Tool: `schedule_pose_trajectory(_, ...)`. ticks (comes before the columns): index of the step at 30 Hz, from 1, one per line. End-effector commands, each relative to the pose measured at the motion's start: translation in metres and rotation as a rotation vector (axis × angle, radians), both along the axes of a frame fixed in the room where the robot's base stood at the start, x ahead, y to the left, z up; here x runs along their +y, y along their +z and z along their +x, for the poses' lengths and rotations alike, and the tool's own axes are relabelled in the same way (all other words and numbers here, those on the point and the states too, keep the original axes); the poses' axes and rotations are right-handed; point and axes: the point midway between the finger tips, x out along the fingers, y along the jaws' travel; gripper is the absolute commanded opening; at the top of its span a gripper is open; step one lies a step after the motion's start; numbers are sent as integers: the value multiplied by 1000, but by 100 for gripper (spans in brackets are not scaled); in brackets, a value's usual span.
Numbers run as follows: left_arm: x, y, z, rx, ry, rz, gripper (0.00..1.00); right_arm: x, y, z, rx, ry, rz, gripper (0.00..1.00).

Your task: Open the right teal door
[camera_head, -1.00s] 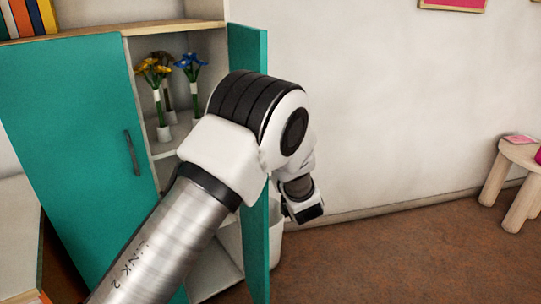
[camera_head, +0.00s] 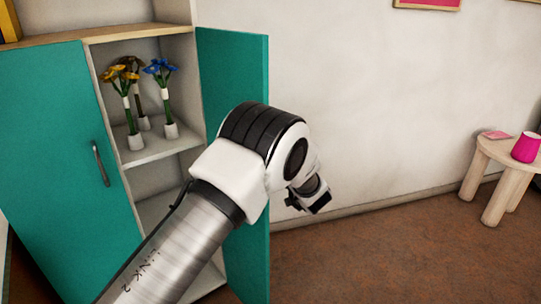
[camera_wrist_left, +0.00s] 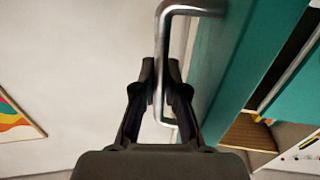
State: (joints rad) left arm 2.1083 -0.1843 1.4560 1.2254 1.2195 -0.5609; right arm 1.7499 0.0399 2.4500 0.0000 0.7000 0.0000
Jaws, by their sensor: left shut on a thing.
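The right teal door (camera_head: 235,80) stands swung open at the right side of the cabinet, and its inner face shows in the head view. The left teal door (camera_head: 50,150) is closed, with a dark handle (camera_head: 100,163). In the left wrist view the right door (camera_wrist_left: 225,60) carries a metal bar handle (camera_wrist_left: 162,50). My left gripper (camera_wrist_left: 161,80) has its fingers on either side of this bar and is shut on it. In the head view my left arm crosses in front of the door, and the handle is hidden. My right gripper is not in view.
Inside the cabinet, yellow and blue flowers (camera_head: 160,70) stand in white vases on a shelf (camera_head: 160,145). A round wooden stool (camera_head: 500,150) with a pink cup (camera_head: 526,147) stands at the right. The brown floor (camera_head: 390,250) between is clear.

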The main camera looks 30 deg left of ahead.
Motion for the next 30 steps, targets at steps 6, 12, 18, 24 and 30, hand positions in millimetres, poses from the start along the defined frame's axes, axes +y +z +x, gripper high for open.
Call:
schedule_pose_trajectory(6, 1, 1, 0, -1, 1, 0, 23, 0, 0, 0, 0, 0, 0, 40)
schedule_pose_trajectory(12, -2, 1, -1, -1, 0, 0, 23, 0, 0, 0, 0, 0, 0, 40)
schedule_pose_trajectory(18, -28, 2, -20, -1, -2, 3, 23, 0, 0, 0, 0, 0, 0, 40)
schedule_pose_trajectory(24, -55, 1, -41, -2, -1, 1, 23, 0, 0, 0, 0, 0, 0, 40)
schedule_pose_trajectory(30, -59, 1, -45, -2, 2, 0, 23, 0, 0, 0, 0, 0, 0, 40)
